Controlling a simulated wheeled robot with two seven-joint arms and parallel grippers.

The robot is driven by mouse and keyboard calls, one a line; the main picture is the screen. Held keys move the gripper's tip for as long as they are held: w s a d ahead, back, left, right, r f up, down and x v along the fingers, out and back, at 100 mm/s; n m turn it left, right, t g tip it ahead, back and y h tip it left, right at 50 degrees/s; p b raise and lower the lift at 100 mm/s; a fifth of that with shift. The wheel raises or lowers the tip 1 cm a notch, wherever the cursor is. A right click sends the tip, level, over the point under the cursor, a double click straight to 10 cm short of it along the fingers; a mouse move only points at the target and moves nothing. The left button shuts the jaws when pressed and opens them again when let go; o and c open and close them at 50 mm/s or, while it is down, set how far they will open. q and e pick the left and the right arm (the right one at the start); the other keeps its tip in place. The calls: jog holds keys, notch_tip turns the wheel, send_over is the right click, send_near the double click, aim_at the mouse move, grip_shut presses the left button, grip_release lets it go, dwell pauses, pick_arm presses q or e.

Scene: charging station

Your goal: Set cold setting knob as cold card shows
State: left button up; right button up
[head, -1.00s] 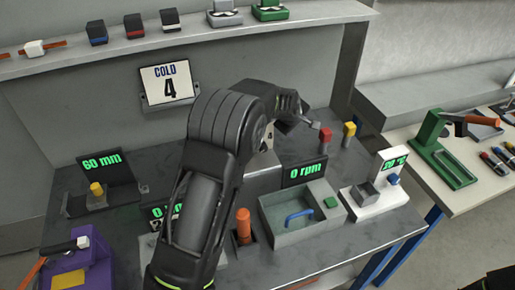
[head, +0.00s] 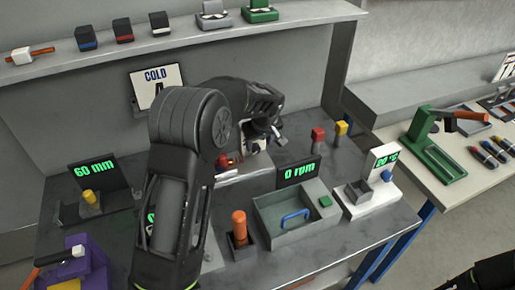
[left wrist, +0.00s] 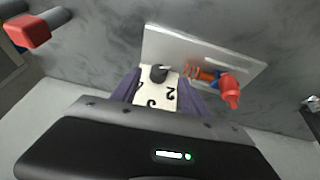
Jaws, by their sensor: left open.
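The cold card (head: 155,76) stands at the back of the bench in the head view. Its word COLD shows, but my left arm hides most of the digit. My left gripper (head: 262,138) is low over a device at the back middle of the bench. In the left wrist view, the open gripper (left wrist: 160,80) has one finger on each side of a white numbered dial with a dark knob (left wrist: 158,73). The digits 2 and 3 are readable. I cannot tell whether the fingers touch the knob.
A red-orange handle (left wrist: 230,90) sits close right of the dial. In the head view, red-topped (head: 318,135) and yellow-topped (head: 341,128) blocks stand to the right. A grey tray (head: 265,212) and an orange cylinder (head: 239,224) are in front.

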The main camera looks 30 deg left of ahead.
aim_at(257, 151)
pick_arm(q)
jog(key=p+x, duration=0.1)
jog(key=x, duration=0.4)
jog(key=shift+w+a+f, duration=0.1)
jog(key=shift+w+f, duration=0.05)
jog(key=shift+f, duration=0.2)
jog(key=shift+c, duration=0.4)
grip_shut()
